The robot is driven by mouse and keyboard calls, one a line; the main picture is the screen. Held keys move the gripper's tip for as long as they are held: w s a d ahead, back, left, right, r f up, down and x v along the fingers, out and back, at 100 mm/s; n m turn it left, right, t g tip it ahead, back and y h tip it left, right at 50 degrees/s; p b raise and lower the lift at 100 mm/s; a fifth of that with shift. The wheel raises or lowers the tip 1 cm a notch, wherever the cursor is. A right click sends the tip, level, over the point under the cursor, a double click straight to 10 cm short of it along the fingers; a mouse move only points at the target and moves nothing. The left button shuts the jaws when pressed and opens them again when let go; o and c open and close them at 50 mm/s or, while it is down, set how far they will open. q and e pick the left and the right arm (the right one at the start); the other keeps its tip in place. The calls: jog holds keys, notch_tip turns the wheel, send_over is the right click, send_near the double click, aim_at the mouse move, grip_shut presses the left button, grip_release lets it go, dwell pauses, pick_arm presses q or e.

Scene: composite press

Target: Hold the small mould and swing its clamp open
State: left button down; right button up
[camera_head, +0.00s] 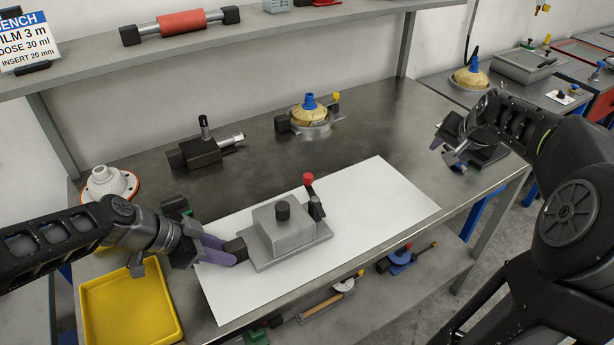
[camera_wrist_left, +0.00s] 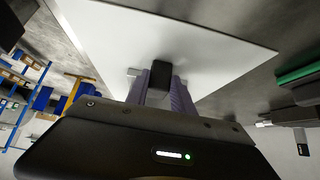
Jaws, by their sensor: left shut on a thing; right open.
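The small mould (camera_head: 285,228) is a grey block with a black knob on top, on a flat base plate lying on the white sheet. Its clamp (camera_head: 315,204) stands at the mould's right end, a dark upright lever with a red ball. My left gripper (camera_head: 230,250) is shut on the black handle (camera_head: 236,246) at the mould's left end. In the left wrist view the purple fingers (camera_wrist_left: 160,88) close around this dark handle; most of the mould is hidden there. My right gripper (camera_head: 452,150) is open and empty, up to the right, away from the mould.
The white sheet (camera_head: 385,205) is bare right of the mould. A yellow tray (camera_head: 130,312) lies at front left. A dark device (camera_head: 203,150) and a round fixture with a blue top (camera_head: 310,118) stand behind. A shelf (camera_head: 265,48) runs above the bench's rear.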

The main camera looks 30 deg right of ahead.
pick_arm(q)
jog(key=c, duration=1)
grip_release()
jog(key=v, duration=1.2)
jog(key=shift+f, duration=0.1)
